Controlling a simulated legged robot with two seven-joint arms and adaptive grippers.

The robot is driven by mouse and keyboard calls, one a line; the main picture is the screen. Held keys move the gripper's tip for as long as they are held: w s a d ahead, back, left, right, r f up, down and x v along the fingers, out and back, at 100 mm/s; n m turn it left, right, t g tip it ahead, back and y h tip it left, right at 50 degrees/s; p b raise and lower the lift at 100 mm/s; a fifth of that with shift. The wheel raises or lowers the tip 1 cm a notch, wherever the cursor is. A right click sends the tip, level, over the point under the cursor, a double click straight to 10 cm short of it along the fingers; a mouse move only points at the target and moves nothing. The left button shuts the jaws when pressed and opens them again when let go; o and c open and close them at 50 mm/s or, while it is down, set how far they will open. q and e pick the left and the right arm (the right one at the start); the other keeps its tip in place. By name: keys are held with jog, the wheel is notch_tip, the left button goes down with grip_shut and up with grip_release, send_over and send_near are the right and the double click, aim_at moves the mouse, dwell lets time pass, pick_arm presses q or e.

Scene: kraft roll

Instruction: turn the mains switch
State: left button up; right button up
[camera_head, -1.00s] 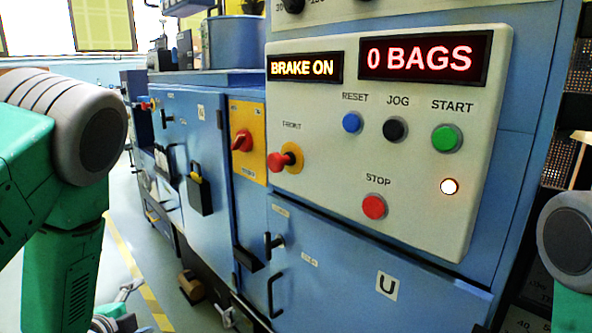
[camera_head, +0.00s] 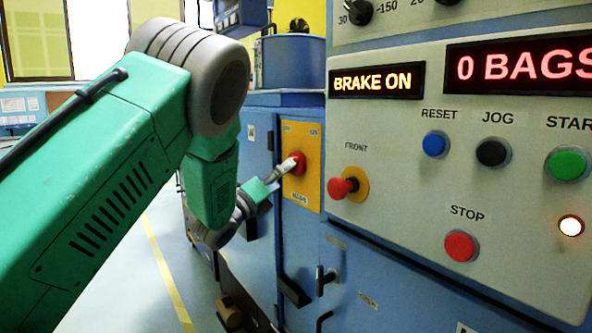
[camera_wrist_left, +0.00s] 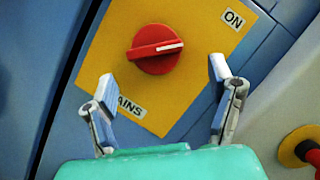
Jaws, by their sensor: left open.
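The mains switch (camera_head: 299,160) is a red rotary knob on a yellow plate (camera_head: 307,194) on the blue cabinet. In the left wrist view the knob (camera_wrist_left: 155,50) has a white mark on its bar, which points right and slightly up in that picture. The plate there carries an ON label (camera_wrist_left: 233,19) and a partly hidden MAINS label (camera_wrist_left: 129,107). My left gripper (camera_head: 284,169) is in front of the switch. In the left wrist view its open fingers (camera_wrist_left: 162,72) stand to either side of and below the knob, seemingly not touching it. My right gripper is not in view.
Right of the switch is a pale control panel (camera_head: 405,227) with a red FRONT knob (camera_head: 342,187) sticking out, also visible in the wrist view (camera_wrist_left: 309,152). It bears RESET, JOG, START and STOP buttons. The display (camera_head: 376,81) reads BRAKE ON. Open floor (camera_head: 130,280) lies left.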

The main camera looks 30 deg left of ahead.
pick_arm(q)
jog(key=x, duration=0.3)
jog(key=a+x, duration=0.1)
jog(key=shift+w+d, duration=0.1)
jog(key=shift+w, duration=0.4)
jog(key=shift+d+r, duration=0.15)
jog(key=shift+d, duration=0.35)
jog(key=shift+w+a, duration=0.1)
jog(key=shift+a, duration=0.15)
jog(key=c, duration=1.1)
jog(key=shift+a, duration=0.15)
jog(key=shift+c, duration=0.4)
